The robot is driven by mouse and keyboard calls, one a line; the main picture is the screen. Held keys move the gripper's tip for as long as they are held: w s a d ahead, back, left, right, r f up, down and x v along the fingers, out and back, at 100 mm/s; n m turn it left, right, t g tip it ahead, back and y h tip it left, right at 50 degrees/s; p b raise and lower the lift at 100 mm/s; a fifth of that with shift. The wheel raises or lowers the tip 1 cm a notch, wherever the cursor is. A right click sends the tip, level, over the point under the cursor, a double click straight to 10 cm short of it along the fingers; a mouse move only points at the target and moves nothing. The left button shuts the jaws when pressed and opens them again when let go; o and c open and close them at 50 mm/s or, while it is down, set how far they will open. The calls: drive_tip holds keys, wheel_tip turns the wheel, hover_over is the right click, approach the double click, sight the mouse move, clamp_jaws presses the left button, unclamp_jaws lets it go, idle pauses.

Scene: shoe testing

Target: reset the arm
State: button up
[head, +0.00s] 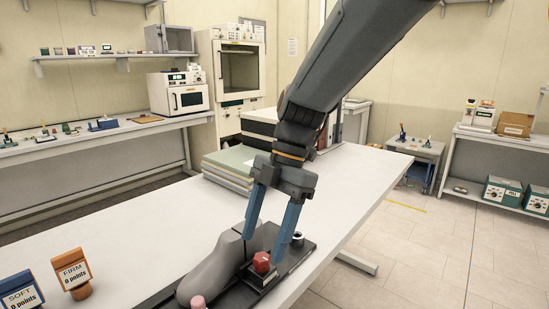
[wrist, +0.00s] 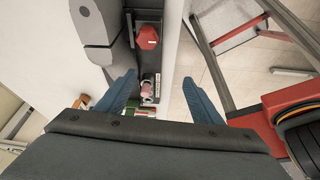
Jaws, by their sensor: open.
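My gripper (head: 264,236) has two blue fingers pointing down, spread apart with nothing between them. In the head view it is over the right part of the white table (head: 140,240), above a dark base plate (head: 298,254). A grey shoe-shaped form (head: 212,268) lies on the plate, left of the fingers. A red knob (head: 262,262) on a small block sits in front of the fingers. In the wrist view the open fingers (wrist: 158,95) show with the red knob (wrist: 148,37) and the grey form (wrist: 95,28) beyond them.
Orange FIRM (head: 73,273) and blue SOFT (head: 20,290) signs stand at the front left. Stacked boards (head: 232,165) lie behind the gripper. A pink-topped piece (head: 198,302) is at the bottom edge. Open floor (head: 410,250) lies to the right.

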drive_tip(key=s+d+f+m+t+h, duration=0.1)
drive_tip(key=s+d+f+m+t, duration=0.1)
drive_tip(key=d+f+m, duration=0.4)
drive_tip(key=s+d+f+m+t+h, duration=0.1)
drive_tip(key=d+f+m, duration=0.6)
drive_tip(key=d+m, duration=0.8)
drive_tip(key=s+m+h, duration=0.1)
drive_tip(key=s+m, duration=0.1)
drive_tip(key=m, duration=0.3)
drive_tip(key=shift+d+f+m+t, duration=0.2)
drive_tip(key=shift+f+m+t, duration=0.1)
drive_tip(key=shift+m+t, duration=0.1)
